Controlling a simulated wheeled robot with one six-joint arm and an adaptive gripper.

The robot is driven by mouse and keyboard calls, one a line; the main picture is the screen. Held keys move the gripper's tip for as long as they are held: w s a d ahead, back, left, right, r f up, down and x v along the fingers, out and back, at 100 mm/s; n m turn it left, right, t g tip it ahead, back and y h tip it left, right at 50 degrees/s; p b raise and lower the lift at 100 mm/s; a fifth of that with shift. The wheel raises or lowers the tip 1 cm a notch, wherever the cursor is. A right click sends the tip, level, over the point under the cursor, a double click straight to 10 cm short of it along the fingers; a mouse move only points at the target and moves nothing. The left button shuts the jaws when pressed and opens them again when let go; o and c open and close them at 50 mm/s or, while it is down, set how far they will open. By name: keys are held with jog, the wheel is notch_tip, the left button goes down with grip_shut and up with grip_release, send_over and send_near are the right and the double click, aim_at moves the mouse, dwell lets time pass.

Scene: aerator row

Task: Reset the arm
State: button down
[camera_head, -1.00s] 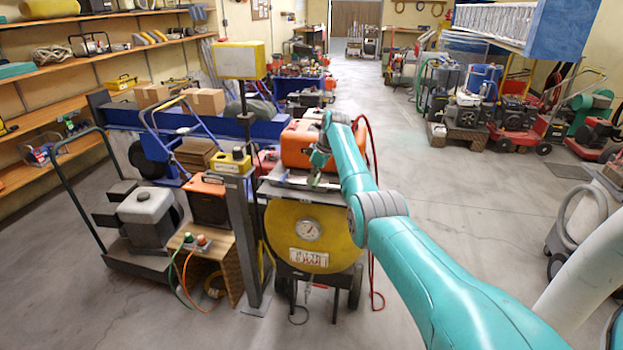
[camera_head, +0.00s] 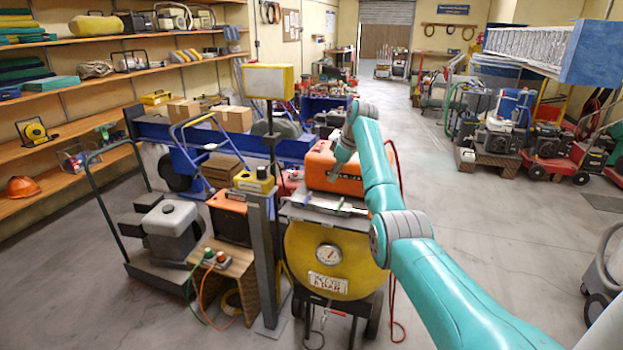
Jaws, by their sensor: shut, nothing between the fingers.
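My teal arm (camera_head: 380,180) reaches in from the lower right, with its upper joint raised in front of the orange machine. My gripper (camera_head: 333,178) hangs at the arm's far end and points down. It is small in the view but looks shut, with nothing seen in it. It shows against the orange machine (camera_head: 322,166), above the grey top of the yellow round-fronted unit (camera_head: 300,245). A clear gap to the orange machine cannot be judged. A dial and a label plate are on the yellow front.
A grey post (camera_head: 264,245) with a yellow box (camera_head: 269,81) stands left of the yellow unit. A cart with a grey engine (camera_head: 172,230) is farther left. Shelves line the left wall. Red carts (camera_head: 552,150) stand at right. The floor (camera_head: 480,240) between is open.

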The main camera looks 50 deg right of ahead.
jog(key=a+f+m+t+h, duration=0.1)
jog(key=a+f, duration=0.4)
jog(key=f, duration=0.5)
jog(key=a+f, duration=0.5)
jog(key=f, duration=0.5)
jog(key=a+f+m+t+h, duration=0.1)
jog(key=a+f, duration=0.5)
jog(key=f, duration=0.4)
jog(key=s+a+f+m+t+h, duration=0.1)
jog(key=s+a+f, duration=0.6)
jog(key=a, duration=0.2)
jog(key=s+a+f+t, duration=0.1)
jog(key=s+a+f, duration=0.6)
jog(key=a, duration=0.1)
jog(key=s+a+r+t, duration=0.2)
jog(key=s+a, duration=0.5)
jog(key=s, duration=0.4)
jog(key=s+a+r+t, duration=0.1)
jog(key=s+a+r, duration=0.1)
jog(key=s+a, duration=0.75)
jog(key=s+a+r+t, duration=0.1)
jog(key=s+r+t, duration=0.1)
jog(key=s+r, duration=0.7)
jog(key=s+a+r+t+y, duration=0.1)
jog(key=s+r+t, duration=0.1)
jog(key=s+r, duration=0.8)
notch_tip(320, 180, up, 4)
jog(key=shift+s+a+f+m+y, duration=0.15)
jog(key=shift+s+a+m+y, duration=0.15)
jog(key=shift+m, duration=0.1)
